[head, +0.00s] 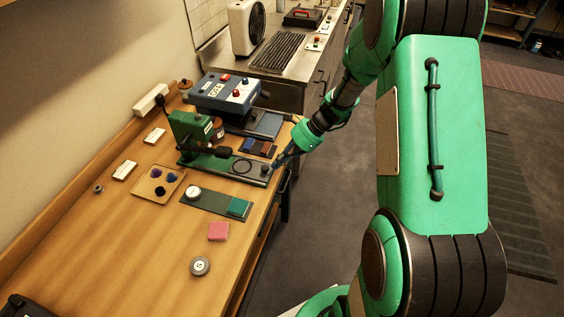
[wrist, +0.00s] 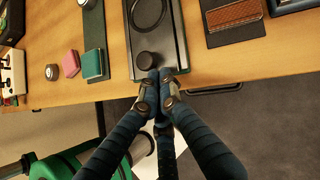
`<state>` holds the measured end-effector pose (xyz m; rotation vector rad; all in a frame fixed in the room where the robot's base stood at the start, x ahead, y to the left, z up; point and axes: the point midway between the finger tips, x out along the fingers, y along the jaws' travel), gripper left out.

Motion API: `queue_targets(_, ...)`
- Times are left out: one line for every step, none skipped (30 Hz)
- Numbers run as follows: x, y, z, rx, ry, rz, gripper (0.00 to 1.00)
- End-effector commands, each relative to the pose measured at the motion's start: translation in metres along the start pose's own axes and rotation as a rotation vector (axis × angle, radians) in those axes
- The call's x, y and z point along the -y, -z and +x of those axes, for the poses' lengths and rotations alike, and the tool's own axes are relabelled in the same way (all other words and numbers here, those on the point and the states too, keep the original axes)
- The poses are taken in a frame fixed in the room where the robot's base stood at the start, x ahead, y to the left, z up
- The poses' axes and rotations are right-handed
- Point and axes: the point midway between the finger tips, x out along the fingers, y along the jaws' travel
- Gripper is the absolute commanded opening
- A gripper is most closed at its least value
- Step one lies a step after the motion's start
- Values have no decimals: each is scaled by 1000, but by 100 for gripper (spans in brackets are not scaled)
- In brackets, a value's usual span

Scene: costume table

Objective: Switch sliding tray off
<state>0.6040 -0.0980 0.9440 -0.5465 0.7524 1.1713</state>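The green press (head: 192,130) stands on the wooden table in the head view. Its dark sliding tray (head: 230,168) extends toward the table's right edge and carries a ring-shaped recess and a round black knob (head: 265,169). In the wrist view the tray (wrist: 173,48) runs up from the table edge, with the knob (wrist: 147,60) close to its near end. My gripper (wrist: 159,76) has its fingertips together at that near end, just beside the knob. I cannot tell whether they touch it. In the head view my gripper (head: 277,163) is at the tray's outer end. I see nothing held.
A blue box with red buttons (head: 224,92) stands behind the press. A dark mat with a green block (head: 238,207), a pink block (head: 218,231) and a grey disc (head: 200,266) lie in front. A drawer handle (wrist: 213,88) shows below the table edge. Floor beside the table is clear.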

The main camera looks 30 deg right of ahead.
Motion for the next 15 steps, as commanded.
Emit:
queue_targets(0, 0, 0, 0, 0, 0, 0)
queue_targets(0, 0, 0, 0, 0, 0, 0)
queue_targets(0, 0, 0, 0, 0, 0, 0)
queue_targets(0, 0, 0, 0, 0, 0, 0)
queue_targets(0, 0, 0, 0, 0, 0, 0)
queue_targets(0, 0, 0, 0, 0, 0, 0)
queue_targets(0, 0, 0, 0, 0, 0, 0)
queue_targets(0, 0, 0, 0, 0, 0, 0)
queue_targets(0, -1, 0, 0, -1, 0, 0)
queue_targets(1, -2, 1, 0, -1, 0, 0)
queue_targets(2, -3, 2, 0, -1, -1, 0)
queue_targets(3, -5, 4, 0, -2, -1, 0)
queue_targets(4, -8, 5, 0, -2, -2, 0)
queue_targets(6, -10, 7, 0, -2, -2, 0)
queue_targets(9, -15, 10, 1, -2, -3, 0)
